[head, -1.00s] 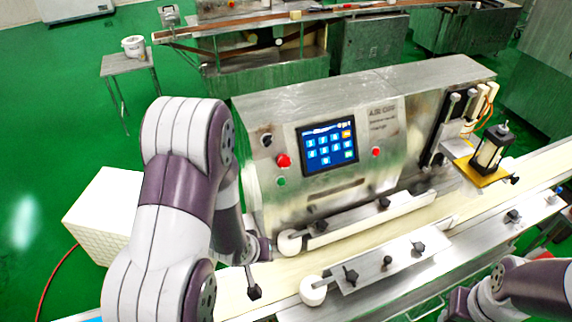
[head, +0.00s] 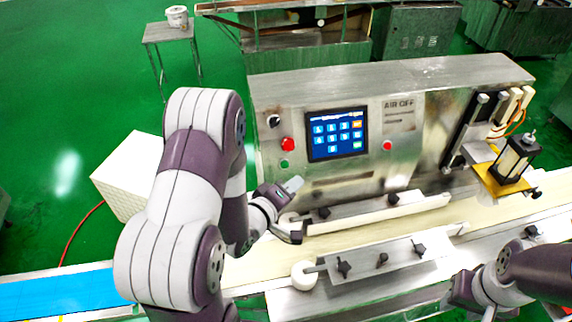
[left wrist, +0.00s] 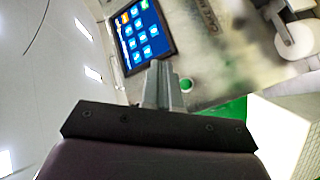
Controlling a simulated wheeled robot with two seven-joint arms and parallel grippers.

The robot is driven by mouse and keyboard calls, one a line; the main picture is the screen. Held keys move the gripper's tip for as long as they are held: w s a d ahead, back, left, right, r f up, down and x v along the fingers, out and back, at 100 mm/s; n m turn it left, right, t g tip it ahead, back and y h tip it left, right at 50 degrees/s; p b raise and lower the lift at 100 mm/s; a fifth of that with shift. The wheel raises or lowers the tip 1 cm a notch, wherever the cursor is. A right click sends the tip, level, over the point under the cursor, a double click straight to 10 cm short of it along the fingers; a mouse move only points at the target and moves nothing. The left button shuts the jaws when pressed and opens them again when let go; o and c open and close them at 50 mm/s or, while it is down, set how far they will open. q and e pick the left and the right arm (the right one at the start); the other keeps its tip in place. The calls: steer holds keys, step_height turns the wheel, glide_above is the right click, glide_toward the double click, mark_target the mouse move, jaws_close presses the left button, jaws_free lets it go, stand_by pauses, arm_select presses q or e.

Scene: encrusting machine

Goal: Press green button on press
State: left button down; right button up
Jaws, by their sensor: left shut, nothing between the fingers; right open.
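The press (head: 400,120) has a steel front with a lit touch screen (head: 336,134). The small green button (head: 284,163) is at the panel's left, below a red button (head: 288,144). My left gripper (head: 293,184) is shut and empty, its tips just below the green button in the head view. In the left wrist view the shut fingers (left wrist: 158,68) point at the panel, with the green button (left wrist: 186,86) just right of them; I see no clear contact. My right gripper (head: 458,292) is low at the right, far from the button, its fingers hard to make out.
A conveyor belt (head: 370,235) with white guide bars (head: 380,212) runs along the press front, below my left gripper. Another red button (head: 387,146) is right of the screen. A white crate (head: 125,170) stands on the floor at the left.

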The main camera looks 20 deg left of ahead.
mark_target(285, 165)
arm_select(q)
steer(key=w+a+f+b, duration=0.3)
steer(key=w+a+f, duration=0.1)
steer(key=w+a, duration=0.1)
steer(key=shift+w, duration=0.55)
steer(key=shift+w+b, duration=0.1)
steer(key=shift+b, duration=0.2)
stand_by(1.6)
steer(key=shift+w+a+f, duration=0.1)
steer(key=shift+w+a, duration=0.1)
steer(key=shift+w+a+f, duration=0.15)
steer(key=shift+w+a, duration=0.05)
steer(key=shift+w, duration=0.05)
stand_by(0.8)
steer(key=shift+d, duration=0.1)
steer(key=shift+s+d+r, duration=0.35)
steer(key=shift+s, duration=0.2)
steer(key=shift+p, duration=0.3)
